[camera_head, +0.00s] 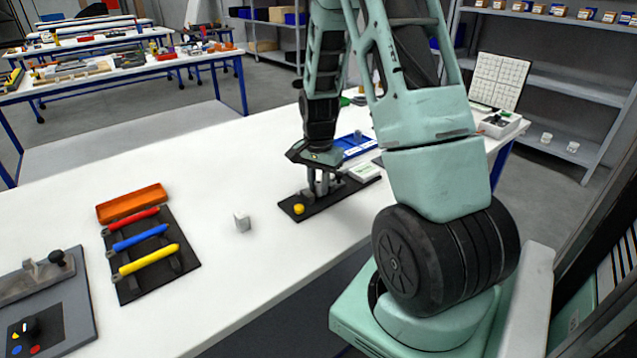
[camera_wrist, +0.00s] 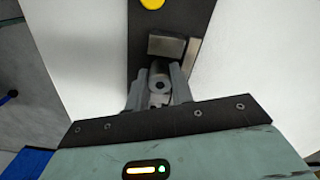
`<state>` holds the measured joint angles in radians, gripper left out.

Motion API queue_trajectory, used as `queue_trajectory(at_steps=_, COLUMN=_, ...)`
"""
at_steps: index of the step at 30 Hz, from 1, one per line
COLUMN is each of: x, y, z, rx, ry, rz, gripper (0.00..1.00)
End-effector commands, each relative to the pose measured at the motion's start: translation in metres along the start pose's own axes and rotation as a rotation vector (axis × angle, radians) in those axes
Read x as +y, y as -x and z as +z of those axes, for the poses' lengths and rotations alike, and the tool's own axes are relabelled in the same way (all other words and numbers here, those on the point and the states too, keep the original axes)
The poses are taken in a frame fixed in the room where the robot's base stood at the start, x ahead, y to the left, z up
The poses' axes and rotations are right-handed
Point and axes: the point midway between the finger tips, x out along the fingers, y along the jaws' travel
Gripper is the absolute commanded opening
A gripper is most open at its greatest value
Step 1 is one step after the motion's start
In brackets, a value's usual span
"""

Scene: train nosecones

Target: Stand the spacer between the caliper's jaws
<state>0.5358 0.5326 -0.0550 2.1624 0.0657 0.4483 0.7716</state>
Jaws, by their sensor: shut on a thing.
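My gripper (camera_head: 322,188) points down over the black board (camera_head: 290,208) on the white table. In the wrist view my gripper (camera_wrist: 161,76) is shut on the spacer (camera_wrist: 160,85), a grey cylinder with a dark hole in its end. The caliper (camera_wrist: 166,45) shows just beyond the fingers as a grey block with a paler bar at its right. The spacer looks close to that block; I cannot tell whether they touch. The fingers hide much of the caliper and the spacer's lower end.
A small white block (camera_head: 241,223) stands left of the board. Further left are an orange tray (camera_head: 128,206), a black rack (camera_head: 130,287) with red, blue and yellow handles, and a grey fixture plate (camera_head: 75,325). A blue tray (camera_head: 350,152) lies behind my gripper.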

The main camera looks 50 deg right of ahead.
Motion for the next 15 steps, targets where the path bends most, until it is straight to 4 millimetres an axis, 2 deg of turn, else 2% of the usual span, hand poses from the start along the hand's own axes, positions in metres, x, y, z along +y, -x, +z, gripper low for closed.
queue_trajectory(at_steps=5, x=-0.0002, y=-0.0032, z=0.0001, rx=0.000, ry=0.000, rz=0.000, gripper=0.00)
queue_trajectory(at_steps=6, x=-0.0002, y=-0.0036, z=0.0001, rx=0.000, ry=0.000, rz=0.000, gripper=0.26)
queue_trajectory(at_steps=8, x=-0.0003, y=-0.0028, z=0.0001, rx=0.000, ry=0.000, rz=0.000, gripper=0.42)
queue_trajectory(at_steps=15, x=-0.0004, y=-0.0027, z=0.0002, rx=0.000, ry=0.000, rz=-0.001, gripper=0.45)
